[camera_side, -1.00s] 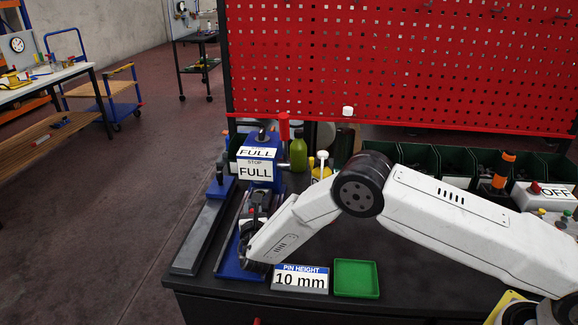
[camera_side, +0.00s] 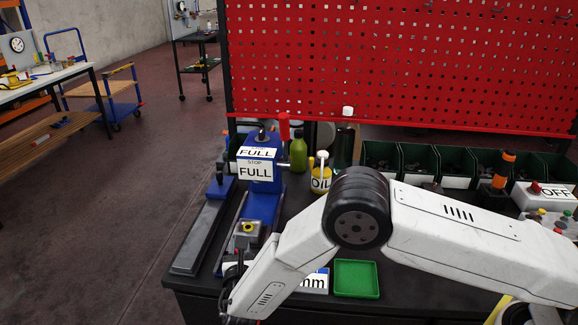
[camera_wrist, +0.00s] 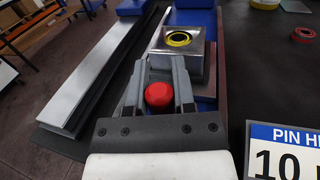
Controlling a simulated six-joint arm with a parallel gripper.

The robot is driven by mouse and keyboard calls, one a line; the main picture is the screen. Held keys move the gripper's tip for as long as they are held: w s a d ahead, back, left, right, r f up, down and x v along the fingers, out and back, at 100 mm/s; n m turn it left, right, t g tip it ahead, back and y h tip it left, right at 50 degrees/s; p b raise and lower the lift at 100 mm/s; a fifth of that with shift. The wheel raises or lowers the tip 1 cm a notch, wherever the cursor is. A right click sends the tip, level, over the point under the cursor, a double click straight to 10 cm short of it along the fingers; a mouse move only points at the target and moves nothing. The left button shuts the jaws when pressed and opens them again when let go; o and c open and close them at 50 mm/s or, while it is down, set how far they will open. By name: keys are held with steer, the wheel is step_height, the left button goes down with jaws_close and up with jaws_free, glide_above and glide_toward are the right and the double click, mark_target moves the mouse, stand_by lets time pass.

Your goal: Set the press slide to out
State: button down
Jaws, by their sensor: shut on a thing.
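The press (camera_side: 262,200) is a blue frame with "FULL" and "STOP FULL" signs, standing at the left of the bench in the side view. Its slide is a grey metal block with a yellow ring (camera_side: 247,229), near the front part of the blue bed and clear of the press frame. The block also shows in the wrist view (camera_wrist: 196,62). My gripper (camera_wrist: 160,75) is shut on the slide's red knob (camera_wrist: 159,96), with a finger on each side of it. In the side view my wrist hides the knob and the front of the bed.
A long grey bar (camera_side: 205,235) lies left of the bed. The "PIN HEIGHT 10 mm" sign (camera_wrist: 285,150) and a green tray (camera_side: 356,279) are to the right, near the front edge. An oil can (camera_side: 320,179) and a green bottle (camera_side: 298,155) stand behind.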

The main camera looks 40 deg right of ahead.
steer(key=shift+s+a, duration=0.15)
steer(key=shift+a, duration=0.05)
steer(key=c, duration=0.6)
jaws_free()
steer(key=shift+o, duration=0.8)
steer(key=v, duration=0.7)
steer(key=shift+s+a, duration=0.15)
steer(key=shift+s, duration=0.2)
steer(key=shift+r, duration=0.1)
